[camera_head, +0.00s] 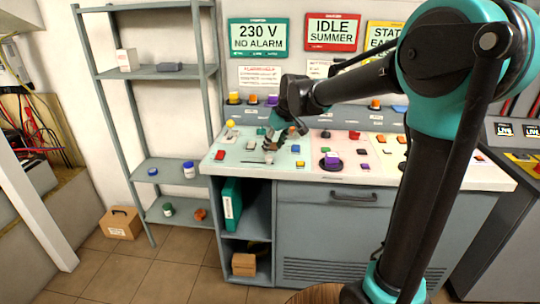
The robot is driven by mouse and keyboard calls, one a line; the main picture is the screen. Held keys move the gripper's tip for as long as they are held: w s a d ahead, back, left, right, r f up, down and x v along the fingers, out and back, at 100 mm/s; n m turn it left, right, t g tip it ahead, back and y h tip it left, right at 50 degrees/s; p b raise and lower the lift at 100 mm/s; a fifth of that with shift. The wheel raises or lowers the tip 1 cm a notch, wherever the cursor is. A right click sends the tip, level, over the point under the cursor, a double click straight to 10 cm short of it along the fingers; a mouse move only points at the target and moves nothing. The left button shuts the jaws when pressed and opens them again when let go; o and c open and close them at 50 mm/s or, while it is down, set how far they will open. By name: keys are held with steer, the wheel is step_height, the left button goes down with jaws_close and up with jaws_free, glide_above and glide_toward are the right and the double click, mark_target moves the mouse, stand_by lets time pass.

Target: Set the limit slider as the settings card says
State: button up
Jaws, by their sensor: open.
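My gripper (271,146) is open and points down over the left part of the control desk (330,179). It is close above the pale green panel; whether it touches a control cannot be told. A small dark control (268,159) lies just below its fingertips, perhaps a slider. No label is readable at this size, so I cannot tell which control is the limit slider. Papers with red headings hang on the wall, one at the left (260,77) and one partly behind my arm (319,68). Their small text is unreadable, and I cannot tell which is the settings card.
Wall signs read "230 V NO ALARM" (259,37) and "IDLE SUMMER" (331,33); a yellow sign (382,35) is partly hidden. Red (219,155), orange and purple (333,157) buttons crowd the desk. A grey shelf (170,163) stands left. Floor (130,270) in front is clear.

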mark_target(269, 157)
steer(key=shift+x, duration=2.65)
steer(key=shift+c, duration=0.4)
jaws_close()
